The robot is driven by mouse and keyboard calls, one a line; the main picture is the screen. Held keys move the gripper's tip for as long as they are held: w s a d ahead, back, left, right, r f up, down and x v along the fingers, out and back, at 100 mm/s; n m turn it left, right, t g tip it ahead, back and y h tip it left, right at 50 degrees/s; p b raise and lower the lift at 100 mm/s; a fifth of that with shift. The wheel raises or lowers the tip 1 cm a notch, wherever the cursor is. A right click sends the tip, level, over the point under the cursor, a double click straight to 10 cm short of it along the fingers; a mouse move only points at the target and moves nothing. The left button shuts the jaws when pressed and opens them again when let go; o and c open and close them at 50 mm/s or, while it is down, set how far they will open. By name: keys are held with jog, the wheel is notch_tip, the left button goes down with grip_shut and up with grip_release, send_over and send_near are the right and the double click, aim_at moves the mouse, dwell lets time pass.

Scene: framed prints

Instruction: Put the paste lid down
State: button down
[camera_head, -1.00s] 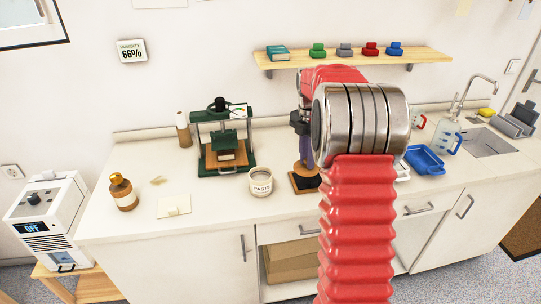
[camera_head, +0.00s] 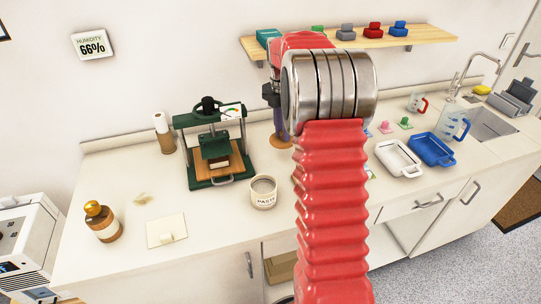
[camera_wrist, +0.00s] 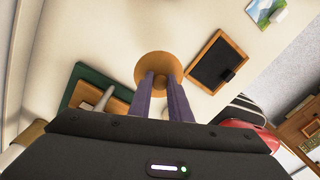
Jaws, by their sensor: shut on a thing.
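The round, tan paste lid (camera_wrist: 158,62) is between the purple fingertips of my gripper (camera_wrist: 163,82) in the wrist view. My gripper is shut on it. In the head view the lid (camera_head: 279,141) shows low beside my red arm, and my purple gripper (camera_head: 272,108) is partly hidden behind the arm's metal joint. I cannot tell whether the lid touches the counter. The white paste jar (camera_head: 263,193) stands open on the counter, in front of and slightly left of the lid.
A green press (camera_head: 211,150) stands left of the lid. White (camera_head: 398,158) and blue (camera_head: 431,149) trays are at right. A dark wood-framed board (camera_wrist: 217,62) lies beside the lid. Counter between sheet and jar is clear.

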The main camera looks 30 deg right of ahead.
aim_at(280, 139)
jog(key=shift+w+a, duration=0.1)
jog(key=shift+w, duration=0.4)
jog(key=shift+f, duration=2.45)
jog(key=shift+f, duration=2.5)
jog(key=c, duration=1.6)
grip_release()
jog(key=shift+c, duration=0.2)
